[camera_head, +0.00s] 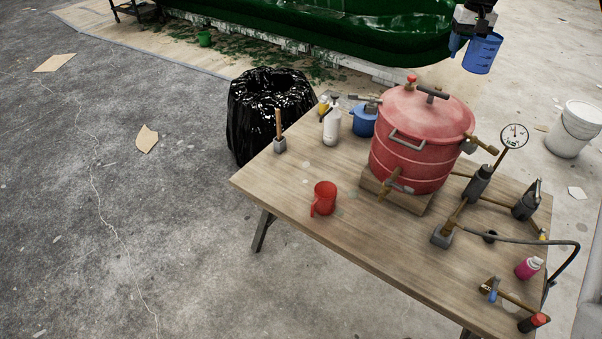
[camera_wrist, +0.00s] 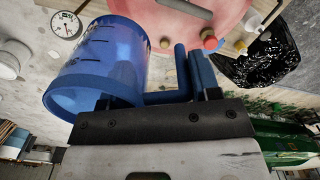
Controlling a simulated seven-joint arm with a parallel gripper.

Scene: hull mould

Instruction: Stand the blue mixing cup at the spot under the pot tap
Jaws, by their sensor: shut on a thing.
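My gripper (camera_head: 466,32) is at the top right of the head view, shut on the blue mixing cup (camera_head: 483,54) by its handle. The cup hangs in the air behind and above the table, to the right of the red pot (camera_head: 420,120). In the wrist view the cup (camera_wrist: 95,65) fills the left, with its blue handle (camera_wrist: 180,70) at the dark jaws. Measuring marks show on its wall. The pot stands on a wooden block on the table. Its brass tap (camera_head: 390,183) sticks out low at the front left, above the tabletop.
A red cup (camera_head: 323,198) stands on the wooden table (camera_head: 300,220), left of the tap. A spray bottle (camera_head: 332,125) and a blue pot (camera_head: 364,120) stand behind. Brass pipes, a gauge (camera_head: 514,136) and a hose crowd the right. The front left tabletop is mostly clear.

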